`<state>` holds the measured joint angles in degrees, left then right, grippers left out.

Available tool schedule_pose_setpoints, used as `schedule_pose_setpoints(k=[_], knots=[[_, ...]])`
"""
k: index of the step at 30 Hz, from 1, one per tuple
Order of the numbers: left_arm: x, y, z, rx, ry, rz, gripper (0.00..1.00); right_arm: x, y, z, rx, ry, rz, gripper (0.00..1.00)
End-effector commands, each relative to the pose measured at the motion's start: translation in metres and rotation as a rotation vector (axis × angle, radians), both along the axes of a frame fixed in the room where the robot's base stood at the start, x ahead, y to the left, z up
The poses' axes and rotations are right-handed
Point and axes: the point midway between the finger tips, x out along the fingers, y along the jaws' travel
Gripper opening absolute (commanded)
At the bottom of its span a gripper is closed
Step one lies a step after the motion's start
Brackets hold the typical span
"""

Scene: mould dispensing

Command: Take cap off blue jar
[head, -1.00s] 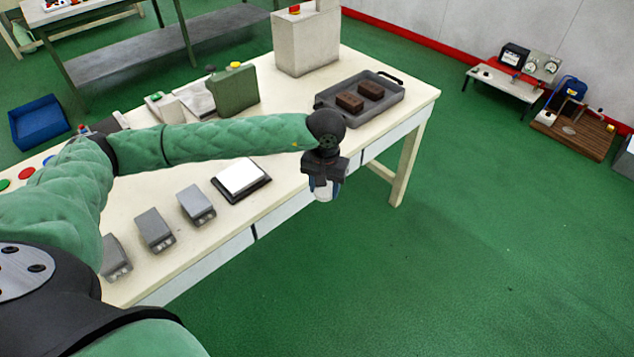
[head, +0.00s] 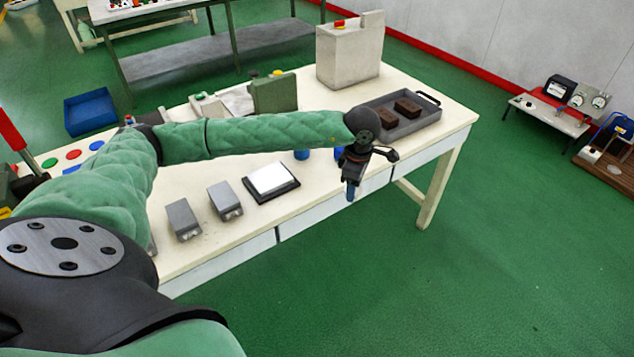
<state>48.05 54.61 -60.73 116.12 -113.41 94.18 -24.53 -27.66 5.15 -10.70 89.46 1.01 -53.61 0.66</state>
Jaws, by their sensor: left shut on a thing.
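My left gripper (head: 353,178) hangs over the front edge of the long white-topped table, fingers pointing down. It is shut on a small blue thing (head: 351,194), of which only a narrow part shows below the fingers. I cannot tell whether it is the blue jar or its cap. Another blue thing (head: 301,155) stands on the table behind my left forearm, mostly hidden by it. A further blue patch (head: 338,154) shows just left of my left wrist. My right gripper is not in view.
On the table (head: 222,240) are grey boxes (head: 183,220), a white pad on a black base (head: 271,180), a green box (head: 275,94), a pale block (head: 350,52) and a grey tray (head: 415,122) with two brown blocks. Green floor is free at front right.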

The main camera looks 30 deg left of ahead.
Motion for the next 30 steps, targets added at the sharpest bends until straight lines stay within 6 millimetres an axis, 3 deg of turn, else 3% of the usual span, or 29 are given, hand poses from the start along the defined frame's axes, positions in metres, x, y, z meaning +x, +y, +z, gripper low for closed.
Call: schedule_pose_setpoints(k=[5, 18, 28, 30], knots=[[0.006, 0.015, 0.002, 0.001, 0.000, 0.333, 0.18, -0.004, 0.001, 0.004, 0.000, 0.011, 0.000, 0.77], [0.017, 0.048, 0.009, 0.001, -0.001, 1.111, 0.18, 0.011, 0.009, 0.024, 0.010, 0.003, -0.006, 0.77], [0.021, 0.061, 0.010, 0.002, -0.001, 1.343, 0.18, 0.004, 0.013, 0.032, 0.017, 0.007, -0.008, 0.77], [0.024, 0.068, 0.008, 0.003, 0.000, 1.348, 0.18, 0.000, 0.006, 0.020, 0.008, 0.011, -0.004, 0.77]])
